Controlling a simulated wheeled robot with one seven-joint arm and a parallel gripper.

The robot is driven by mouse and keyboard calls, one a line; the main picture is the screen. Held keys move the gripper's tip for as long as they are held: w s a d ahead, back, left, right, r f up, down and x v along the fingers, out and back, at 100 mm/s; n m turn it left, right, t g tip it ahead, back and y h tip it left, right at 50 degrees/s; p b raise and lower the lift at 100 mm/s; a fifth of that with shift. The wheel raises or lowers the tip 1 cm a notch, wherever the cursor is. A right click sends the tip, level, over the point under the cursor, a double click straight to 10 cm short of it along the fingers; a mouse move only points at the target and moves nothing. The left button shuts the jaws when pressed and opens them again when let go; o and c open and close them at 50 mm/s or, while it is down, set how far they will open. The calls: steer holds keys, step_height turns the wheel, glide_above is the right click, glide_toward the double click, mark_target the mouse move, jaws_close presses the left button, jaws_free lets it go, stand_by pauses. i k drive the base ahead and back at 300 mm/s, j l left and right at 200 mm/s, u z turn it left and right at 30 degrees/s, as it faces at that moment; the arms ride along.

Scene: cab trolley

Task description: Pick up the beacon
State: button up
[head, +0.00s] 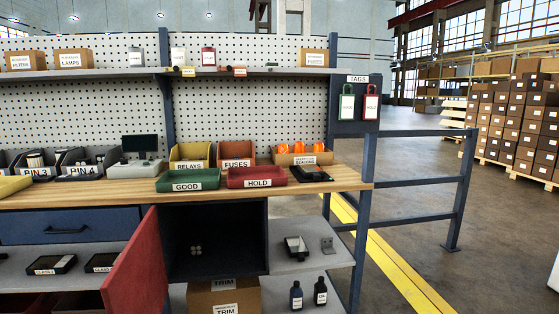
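Three orange beacons (298,148) stand side by side in a low cardboard box (302,159) at the right end of the wooden workbench (342,178). The box has a white label that seems to read beacons. Only the upper parts of the beacons show; their lower parts are hidden by the box front. My gripper is not in view.
A red HOLD tray (250,178), a green GOOD tray (188,181) and a dark device (308,174) lie in front. FUSES (237,162) and RELAYS (189,165) bins stand left of the box. A red cabinet door (136,265) hangs open. A blue railing (415,182) stands right.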

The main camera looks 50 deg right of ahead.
mark_target(283, 148)
steer(key=l+u, duration=0.15)
steer(key=l, duration=0.4)
steer(key=l+u, duration=0.1)
steer(key=l, duration=0.5)
steer(key=l+u, duration=0.15)
steer(key=l, duration=0.4)
steer(key=l+u, duration=0.15)
steer(key=l, duration=0.45)
steer(key=k+l+u, duration=0.15)
steer(key=l, duration=0.4)
steer(key=l+u, duration=0.1)
steer(key=l, duration=0.45)
steer(key=k+l+u, duration=0.15)
steer(key=l, duration=0.4)
